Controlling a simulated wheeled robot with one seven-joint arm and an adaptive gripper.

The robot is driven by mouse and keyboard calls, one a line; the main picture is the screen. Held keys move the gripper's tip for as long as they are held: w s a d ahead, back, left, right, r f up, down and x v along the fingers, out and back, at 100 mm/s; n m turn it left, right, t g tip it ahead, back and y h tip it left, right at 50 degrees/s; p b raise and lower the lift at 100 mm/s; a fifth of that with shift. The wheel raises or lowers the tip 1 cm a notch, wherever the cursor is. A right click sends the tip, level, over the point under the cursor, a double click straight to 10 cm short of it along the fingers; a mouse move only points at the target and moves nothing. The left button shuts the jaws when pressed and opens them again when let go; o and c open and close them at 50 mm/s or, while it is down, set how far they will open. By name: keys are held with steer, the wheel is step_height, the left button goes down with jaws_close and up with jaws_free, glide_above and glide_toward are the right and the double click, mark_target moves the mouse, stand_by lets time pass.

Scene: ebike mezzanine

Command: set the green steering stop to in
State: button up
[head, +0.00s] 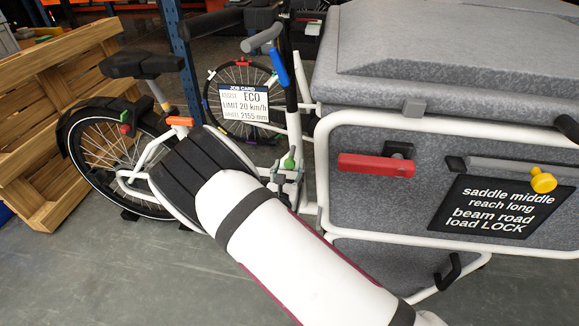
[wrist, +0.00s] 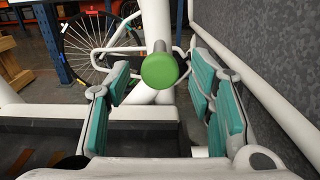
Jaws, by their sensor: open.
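The green steering stop shows in the wrist view as a round green knob (wrist: 159,71) on the end of a pale rod, facing the camera. My gripper (wrist: 160,84) is open, with one teal-padded finger on each side of the knob's line. The knob sits between and beyond the fingertips, and I see no contact. In the head view a small green part (head: 290,163) shows low on the bike's front post, just past the end of my white arm. My arm hides much around it. Whether the stop is in or out is hard to tell.
A large grey cargo box (head: 400,200) with white tubes stands close on the right, also beside my right finger in the wrist view (wrist: 270,50). It carries a red handle (head: 376,165) and a yellow knob (head: 543,181). A job card (head: 243,102) hangs behind. A wooden pallet (head: 50,130) stands left.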

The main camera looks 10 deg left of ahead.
mark_target(292, 152)
steer(key=shift+w, duration=1.05)
jaws_close()
steer(key=w+b, duration=0.1)
steer(key=w, duration=0.2)
steer(key=shift+w+d, duration=0.1)
steer(key=shift+w, duration=0.6)
jaws_free()
